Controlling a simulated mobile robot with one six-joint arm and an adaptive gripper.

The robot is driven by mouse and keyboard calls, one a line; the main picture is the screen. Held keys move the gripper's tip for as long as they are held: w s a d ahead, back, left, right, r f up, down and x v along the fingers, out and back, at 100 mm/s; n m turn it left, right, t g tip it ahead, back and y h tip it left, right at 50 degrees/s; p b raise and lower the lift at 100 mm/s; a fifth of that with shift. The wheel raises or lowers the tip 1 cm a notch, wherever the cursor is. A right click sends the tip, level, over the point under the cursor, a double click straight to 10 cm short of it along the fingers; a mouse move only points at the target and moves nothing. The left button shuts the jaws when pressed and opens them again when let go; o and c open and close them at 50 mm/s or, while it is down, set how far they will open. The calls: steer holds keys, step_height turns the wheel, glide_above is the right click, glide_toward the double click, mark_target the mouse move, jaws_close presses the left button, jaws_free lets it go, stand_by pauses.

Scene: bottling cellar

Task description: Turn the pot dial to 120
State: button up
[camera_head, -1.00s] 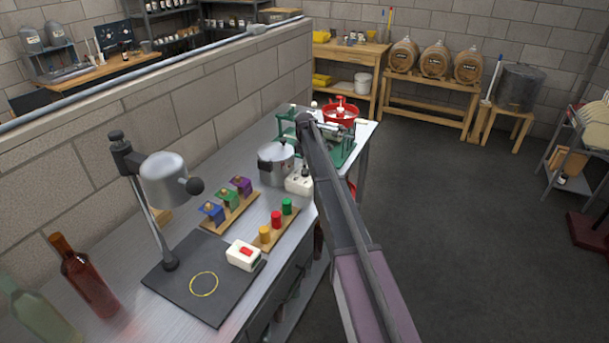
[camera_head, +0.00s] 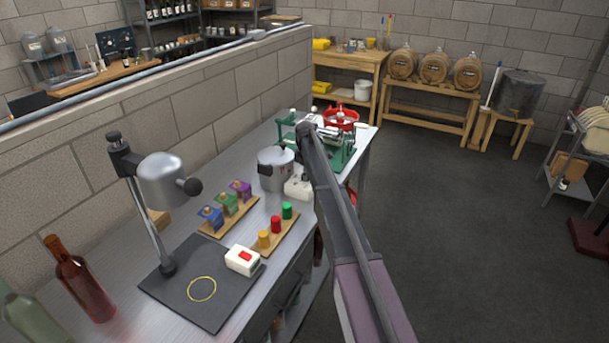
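A grey metal pot (camera_head: 274,172) with dark side handles stands on the steel bench (camera_head: 222,262), left of my arm. A small white unit (camera_head: 297,188) sits in front of it, partly behind my arm. I cannot make out a dial or its numbers on either one. My arm crosses from the lower right up to a joint just right of the pot.
A green-framed device (camera_head: 345,152) and a red bowl (camera_head: 341,117) stand behind my arm. Nearer are wooden racks with coloured pieces (camera_head: 264,239), a white box with a red switch (camera_head: 242,260), a lamp (camera_head: 165,180) and bottles (camera_head: 80,280).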

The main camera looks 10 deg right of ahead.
steer(key=shift+a, duration=0.1)
steer(key=shift+c, duration=0.5)
